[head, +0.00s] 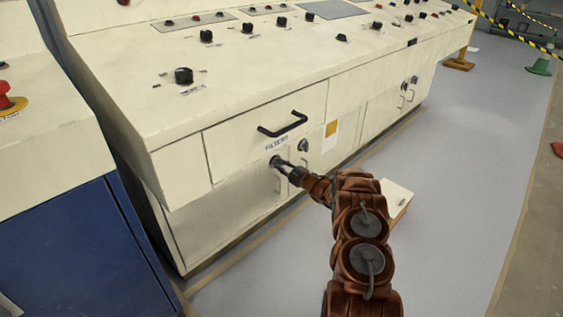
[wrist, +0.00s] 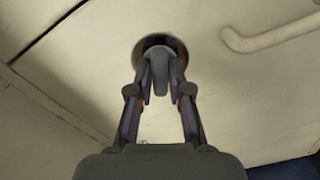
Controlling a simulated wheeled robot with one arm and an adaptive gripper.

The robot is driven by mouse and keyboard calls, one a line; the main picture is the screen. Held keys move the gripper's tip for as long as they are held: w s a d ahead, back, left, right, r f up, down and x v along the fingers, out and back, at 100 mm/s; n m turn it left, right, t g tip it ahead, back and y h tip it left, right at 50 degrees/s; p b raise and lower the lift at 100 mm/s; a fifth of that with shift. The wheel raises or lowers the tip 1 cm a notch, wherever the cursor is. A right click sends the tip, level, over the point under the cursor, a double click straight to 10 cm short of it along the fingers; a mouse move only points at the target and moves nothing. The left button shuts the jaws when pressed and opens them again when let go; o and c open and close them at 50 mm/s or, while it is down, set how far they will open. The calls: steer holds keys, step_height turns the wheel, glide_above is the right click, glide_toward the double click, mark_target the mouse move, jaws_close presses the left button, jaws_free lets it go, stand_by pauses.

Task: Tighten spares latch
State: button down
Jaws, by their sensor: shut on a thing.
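My gripper (head: 283,164) reaches to a dark latch knob (head: 274,160) on the lower left cabinet door, just under the drawer. In the wrist view my gripper (wrist: 160,88) has its two fingers closed on either side of the grey upright grip of this latch knob (wrist: 159,62). The knob's round dark base shows behind the grip, partly hidden by the fingers. A second latch knob (head: 303,145) sits on the door to its right, apart from my gripper. I cannot read which latch is labelled spares.
The drawer above has a black handle (head: 282,124) and a label that seems to read FILTERS. A pale door handle (wrist: 270,38) lies right of the knob in the wrist view. A small box (head: 397,196) stands on the floor right of my arm. Open grey floor (head: 455,200) lies further right.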

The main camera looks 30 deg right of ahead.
steer(key=m+p, duration=0.3)
steer(key=m, duration=0.2)
steer(key=shift+m, duration=0.3)
steer(key=m+p, duration=0.1)
steer(key=m, duration=0.2)
steer(key=shift+m, duration=1.9)
steer(key=c, duration=1.1)
jaws_free()
